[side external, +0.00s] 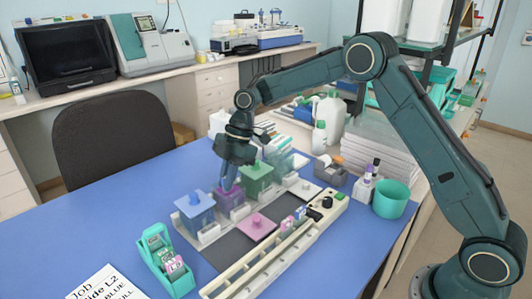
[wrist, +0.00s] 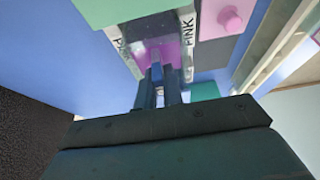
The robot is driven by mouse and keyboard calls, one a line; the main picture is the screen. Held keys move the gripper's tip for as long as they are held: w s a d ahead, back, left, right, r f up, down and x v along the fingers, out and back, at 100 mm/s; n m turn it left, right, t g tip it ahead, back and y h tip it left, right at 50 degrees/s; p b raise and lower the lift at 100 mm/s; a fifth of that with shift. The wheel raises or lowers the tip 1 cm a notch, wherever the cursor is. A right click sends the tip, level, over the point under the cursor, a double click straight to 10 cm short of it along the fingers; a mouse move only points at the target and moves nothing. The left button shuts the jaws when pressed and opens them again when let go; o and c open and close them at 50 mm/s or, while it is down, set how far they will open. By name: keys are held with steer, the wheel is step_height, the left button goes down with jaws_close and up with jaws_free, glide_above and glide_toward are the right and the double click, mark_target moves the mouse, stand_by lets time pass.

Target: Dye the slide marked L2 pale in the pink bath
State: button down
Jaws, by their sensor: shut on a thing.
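The pink bath (side external: 230,203) stands between the blue bath (side external: 194,210) and the green bath (side external: 257,180). Its pink lid (side external: 256,226) lies on the dark mat in front. The bath also shows in the wrist view (wrist: 149,48), between walls lettered PINK. My gripper (side external: 228,184) points down right over the open pink bath. In the wrist view my gripper (wrist: 158,92) is shut on a slide (wrist: 157,71), whose blue end shows between the fingers. The slide's lower part is at the bath and its mark is not readable.
A printed card (side external: 97,285) shows "Job", "Slide L2", "BLUE" and a cut-off last line. A long cream rail (side external: 275,254) with slides runs at the right; a teal cup (side external: 390,198) stands beyond. The blue and green baths are lidded.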

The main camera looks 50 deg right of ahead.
steer(key=shift+r, duration=4.65)
